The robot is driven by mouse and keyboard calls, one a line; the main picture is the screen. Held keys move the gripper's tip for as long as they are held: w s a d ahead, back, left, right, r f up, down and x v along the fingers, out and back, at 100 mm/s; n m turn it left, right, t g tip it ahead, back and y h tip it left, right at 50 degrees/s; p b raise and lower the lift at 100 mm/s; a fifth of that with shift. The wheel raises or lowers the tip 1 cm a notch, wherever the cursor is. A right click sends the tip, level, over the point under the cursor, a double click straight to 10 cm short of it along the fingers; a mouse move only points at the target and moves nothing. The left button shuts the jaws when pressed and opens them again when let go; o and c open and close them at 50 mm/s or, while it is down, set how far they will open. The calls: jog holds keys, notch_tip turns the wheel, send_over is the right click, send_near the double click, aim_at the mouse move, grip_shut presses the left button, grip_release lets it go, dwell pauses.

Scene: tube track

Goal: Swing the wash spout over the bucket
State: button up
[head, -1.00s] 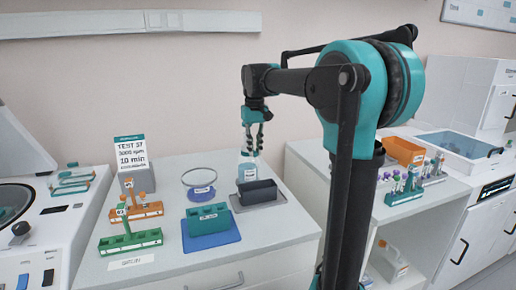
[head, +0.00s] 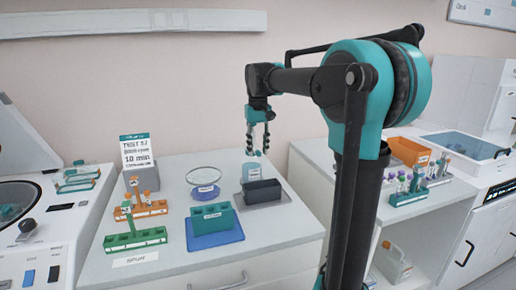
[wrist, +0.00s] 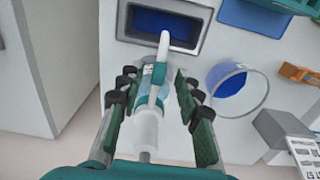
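The wash bottle (head: 251,172) stands upright at the back of the bench, pale blue with a white label. In the wrist view its teal collar and white bent spout (wrist: 164,48) show, the spout pointing up the picture towards a dark rectangular bin (wrist: 172,22). A round clear-walled vessel with blue inside (wrist: 232,92), probably the bucket, stands to the right; it also shows in the head view (head: 203,187). My gripper (head: 258,150) is over the bottle, fingers pointing down. In the wrist view my gripper (wrist: 158,92) is open, a finger either side of the bottle's top, with gaps visible.
The dark bin (head: 262,190) stands on a grey mat just in front of the bottle. A teal rack (head: 212,219) on a blue mat, green and orange tube racks (head: 135,240) and a sign (head: 138,151) stand to the left. A centrifuge (head: 18,200) is far left.

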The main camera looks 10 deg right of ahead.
aim_at(258, 151)
notch_tip(258, 151, up, 12)
dwell(0.6)
